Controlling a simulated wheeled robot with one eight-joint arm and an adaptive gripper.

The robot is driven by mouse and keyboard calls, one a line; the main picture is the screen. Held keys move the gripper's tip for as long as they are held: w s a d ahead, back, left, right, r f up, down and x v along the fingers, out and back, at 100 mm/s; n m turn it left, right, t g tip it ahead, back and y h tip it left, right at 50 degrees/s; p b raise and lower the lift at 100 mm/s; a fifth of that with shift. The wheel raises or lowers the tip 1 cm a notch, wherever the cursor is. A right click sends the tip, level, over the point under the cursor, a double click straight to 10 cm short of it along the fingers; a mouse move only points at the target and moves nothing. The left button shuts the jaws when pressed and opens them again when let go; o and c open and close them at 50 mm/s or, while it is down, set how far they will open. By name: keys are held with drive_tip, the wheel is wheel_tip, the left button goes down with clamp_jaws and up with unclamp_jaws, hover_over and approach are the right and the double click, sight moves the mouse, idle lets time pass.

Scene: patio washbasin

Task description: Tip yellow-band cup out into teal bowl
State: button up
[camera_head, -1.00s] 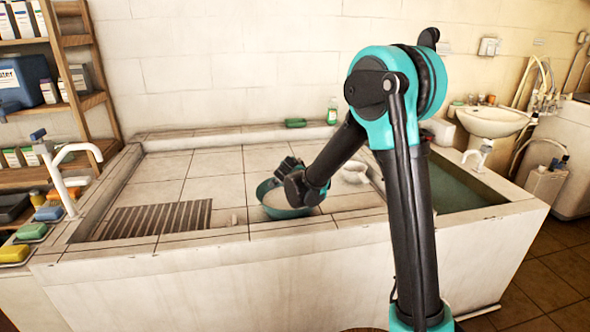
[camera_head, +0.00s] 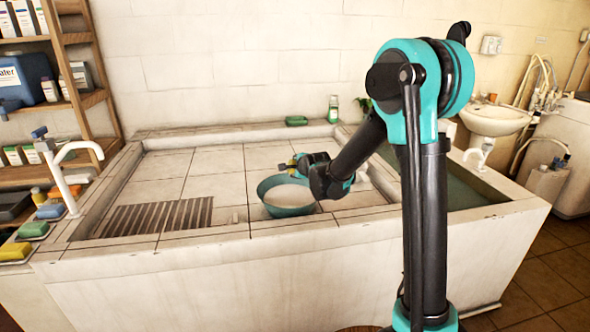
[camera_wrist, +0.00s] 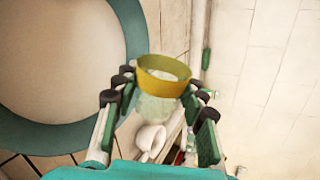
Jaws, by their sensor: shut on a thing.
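My gripper (camera_head: 294,166) is shut on the yellow-band cup (camera_wrist: 163,78), a pale translucent cup with a wide yellow band at its rim. In the wrist view the cup sits between the fingers of my gripper (camera_wrist: 158,105), its round opening partly visible. In the head view only a small yellow patch of it shows, above the back part of the teal bowl. The teal bowl (camera_head: 288,210) stands on the tiled basin floor, pale inside. In the wrist view the bowl's rim (camera_wrist: 136,38) fills the left side, beside the cup. The cup's exact tilt and contents cannot be told.
A white cup-like thing (camera_wrist: 151,138) lies beyond my fingers in the wrist view. A green soap dish (camera_head: 296,121) and a bottle (camera_head: 333,110) stand on the back ledge. A slatted drain (camera_head: 160,214) lies left.

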drive_tip(key=shift+r+m+y, duration=0.2)
drive_tip(key=shift+m+y, duration=0.5)
drive_tip(key=shift+m, duration=0.1)
drive_tip(key=m+y, duration=0.1)
drive_tip(key=r+m+y, duration=0.1)
drive_tip(key=m+y, duration=0.1)
drive_tip(key=shift+s+a+r+m, duration=0.1)
drive_tip(key=shift+a+r+m, duration=0.25)
drive_tip(key=shift+a+m, duration=0.05)
drive_tip(key=r+m+y, duration=0.1)
drive_tip(key=r+m, duration=0.1)
drive_tip(key=a+r+m+t+y, duration=0.1)
drive_tip(key=r+m+y, duration=0.1)
drive_tip(key=shift+s+m, duration=0.2)
drive_tip(key=shift+m, duration=0.1)
drive_tip(key=shift+f, duration=0.1)
